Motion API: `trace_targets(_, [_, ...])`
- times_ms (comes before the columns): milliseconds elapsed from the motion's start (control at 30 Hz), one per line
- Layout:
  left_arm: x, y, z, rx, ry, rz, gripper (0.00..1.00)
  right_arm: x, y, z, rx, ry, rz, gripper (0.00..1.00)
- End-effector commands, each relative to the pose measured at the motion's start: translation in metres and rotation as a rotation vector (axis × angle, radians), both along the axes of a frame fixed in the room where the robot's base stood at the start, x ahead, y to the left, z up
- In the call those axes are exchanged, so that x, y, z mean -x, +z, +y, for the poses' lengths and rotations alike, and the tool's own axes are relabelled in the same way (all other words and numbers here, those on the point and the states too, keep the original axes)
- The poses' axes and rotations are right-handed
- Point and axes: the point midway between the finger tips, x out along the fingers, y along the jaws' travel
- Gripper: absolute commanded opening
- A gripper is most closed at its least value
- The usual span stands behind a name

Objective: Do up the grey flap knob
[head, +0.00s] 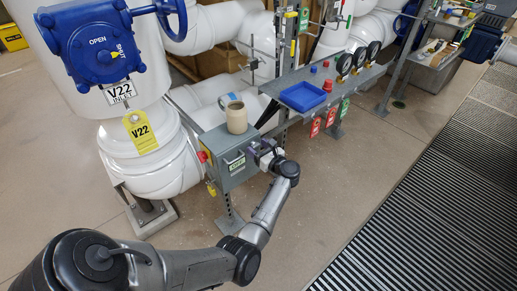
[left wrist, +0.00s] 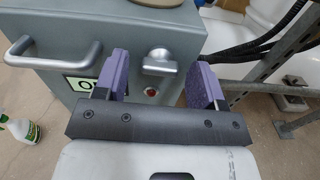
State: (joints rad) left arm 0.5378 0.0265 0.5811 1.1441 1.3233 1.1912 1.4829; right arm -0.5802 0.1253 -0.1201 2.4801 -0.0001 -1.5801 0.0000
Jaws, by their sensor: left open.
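The grey flap knob (left wrist: 158,62) is a silvery latch with a lever, on the front of a grey box (left wrist: 70,22). In the left wrist view it sits between the purple-padded fingers of my left gripper (left wrist: 163,80). Those fingers are apart, one on each side of the knob, with visible gaps. In the head view my left gripper (head: 262,152) is at the right part of the front of the grey box (head: 231,166), and it hides the knob there. My right gripper is not in view.
A bar handle (left wrist: 50,58) and a partly hidden label are left of the knob; a small red round part (left wrist: 151,92) is below it. A beige mug (head: 236,118) stands on the box. A shelf with a blue tray (head: 303,96) is to the right. Black hoses (left wrist: 245,52) run beside the box.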

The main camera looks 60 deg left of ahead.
Motion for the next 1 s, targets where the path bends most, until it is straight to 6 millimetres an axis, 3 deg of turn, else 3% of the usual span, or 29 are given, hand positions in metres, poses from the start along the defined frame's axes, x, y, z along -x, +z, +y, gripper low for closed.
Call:
trace_targets(100, [0.0000,0.0000,-0.0001,0.000,0.000,0.000,0.63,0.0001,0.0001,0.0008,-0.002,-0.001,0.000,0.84])
trace_targets(600, [-0.0001,-0.0002,-0.0004,0.000,0.000,0.000,0.15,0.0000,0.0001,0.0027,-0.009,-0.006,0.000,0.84])
trace_targets(1000, [0.0001,0.0008,-0.0007,0.018,0.001,0.101,0.14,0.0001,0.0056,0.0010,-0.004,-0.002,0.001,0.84])
